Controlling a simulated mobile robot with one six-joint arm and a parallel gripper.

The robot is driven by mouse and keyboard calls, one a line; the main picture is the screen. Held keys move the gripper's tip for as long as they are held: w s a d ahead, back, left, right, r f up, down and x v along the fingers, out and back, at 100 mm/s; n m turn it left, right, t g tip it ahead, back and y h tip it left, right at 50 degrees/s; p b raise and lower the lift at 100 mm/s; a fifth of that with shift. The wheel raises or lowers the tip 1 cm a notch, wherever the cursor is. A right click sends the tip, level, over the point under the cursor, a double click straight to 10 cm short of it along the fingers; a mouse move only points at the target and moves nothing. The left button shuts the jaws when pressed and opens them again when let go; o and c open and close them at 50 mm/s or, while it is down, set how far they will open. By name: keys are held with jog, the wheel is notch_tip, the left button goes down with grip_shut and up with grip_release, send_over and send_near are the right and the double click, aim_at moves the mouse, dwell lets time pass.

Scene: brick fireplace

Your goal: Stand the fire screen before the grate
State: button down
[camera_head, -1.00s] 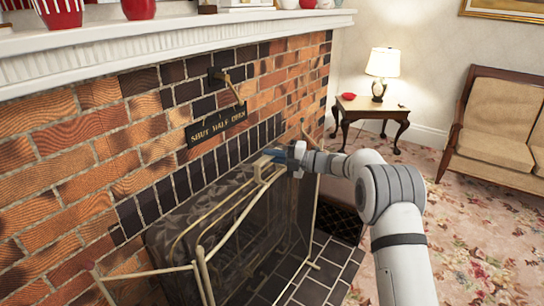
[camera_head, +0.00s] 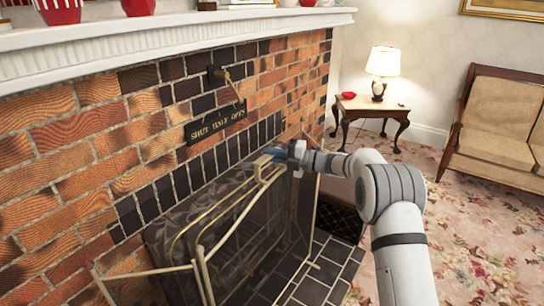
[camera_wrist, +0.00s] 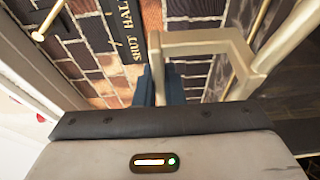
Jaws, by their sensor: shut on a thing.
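The fire screen (camera_head: 200,256) is a folding frame of pale brass bars with dark see-through mesh. It stands upright in front of the fireplace opening, its side panels angled. My gripper (camera_head: 268,160) is shut on the handle at the top of the screen. The wrist view also shows my gripper (camera_wrist: 158,84) with its dark fingers at the left end of the pale, squared handle (camera_wrist: 205,42). The grate lies behind the mesh and is hard to make out. Whether the screen's feet touch the floor is hard to tell.
Dark hearth tiles (camera_head: 318,285) lie around the screen's right side. A dark box (camera_head: 338,220) stands on the right of the hearth. A damper sign (camera_head: 215,123) and lever (camera_head: 228,82) are on the brick above. A side table (camera_head: 368,107) and sofa (camera_head: 500,125) stand farther right.

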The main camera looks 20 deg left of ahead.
jog(key=shift+r, duration=0.25)
jog(key=c, duration=1.6)
grip_release()
jog(key=shift+c, duration=0.2)
jog(key=shift+o, duration=1.5)
jog(key=shift+s+f, duration=0.1)
jog(key=shift+f, duration=0.25)
jog(key=shift+o, duration=1.1)
jog(key=shift+r, duration=0.1)
jog(key=shift+d, duration=0.15)
jog(key=d+b, duration=0.2)
jog(key=d, duration=0.8)
jog(key=shift+d, duration=0.4)
jog(key=shift+r, duration=0.1)
